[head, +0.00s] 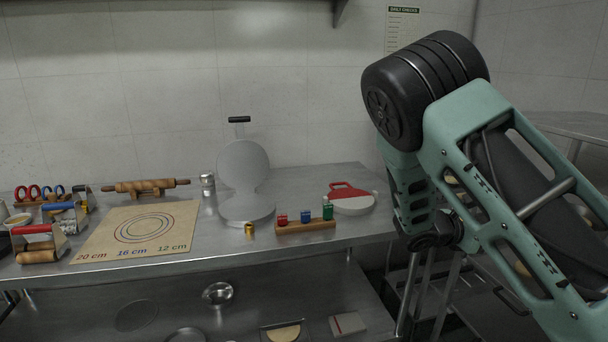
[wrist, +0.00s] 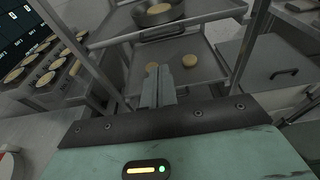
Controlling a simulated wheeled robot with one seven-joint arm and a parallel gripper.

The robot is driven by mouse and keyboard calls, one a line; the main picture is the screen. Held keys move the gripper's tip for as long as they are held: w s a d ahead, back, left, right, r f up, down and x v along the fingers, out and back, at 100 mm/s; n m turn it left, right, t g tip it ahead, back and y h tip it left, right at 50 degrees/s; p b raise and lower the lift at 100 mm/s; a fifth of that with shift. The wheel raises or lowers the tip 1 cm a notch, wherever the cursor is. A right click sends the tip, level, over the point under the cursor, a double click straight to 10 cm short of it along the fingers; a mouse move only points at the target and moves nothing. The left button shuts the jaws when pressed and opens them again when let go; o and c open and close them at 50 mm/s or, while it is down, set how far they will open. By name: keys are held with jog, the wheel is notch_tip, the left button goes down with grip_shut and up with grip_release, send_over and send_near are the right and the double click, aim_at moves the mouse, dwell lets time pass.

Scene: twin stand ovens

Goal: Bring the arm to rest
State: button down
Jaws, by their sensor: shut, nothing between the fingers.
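My gripper (wrist: 158,72) shows in the wrist view with its two fingers together and nothing between them. I cannot tell whether the fingers touch the tray or that disc. In the head view my arm fills the right side, bent at a high black joint, its lower part hanging just past the right end of the steel table (head: 350,228). The fingers cannot be made out there.
On the table are a tan mat (head: 185,215) with printed rings, an open round press (head: 243,165), a wooden block (head: 290,229) with coloured pieces and a red-handled round tool (head: 353,205). A rack upright (wrist: 252,45) stands close right of the gripper. A pan (wrist: 158,28) sits above.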

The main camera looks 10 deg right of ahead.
jog(key=s+a+m+g+y, duration=0.1)
jog(key=s+a+m+y, duration=0.45)
jog(key=a, duration=0.95)
jog(key=s+a+m+y, duration=0.3)
jog(key=s+a+y, duration=0.4)
jog(key=s+a, duration=0.6)
jog(key=s+a+r+m+y, duration=0.2)
jog(key=s+a, duration=0.5)
jog(key=a, duration=0.4)
jog(key=shift+s+r+y, duration=0.35)
jog(key=shift+r+y, duration=0.3)
jog(key=shift+y, duration=0.1)
jog(key=shift+a, duration=0.1)
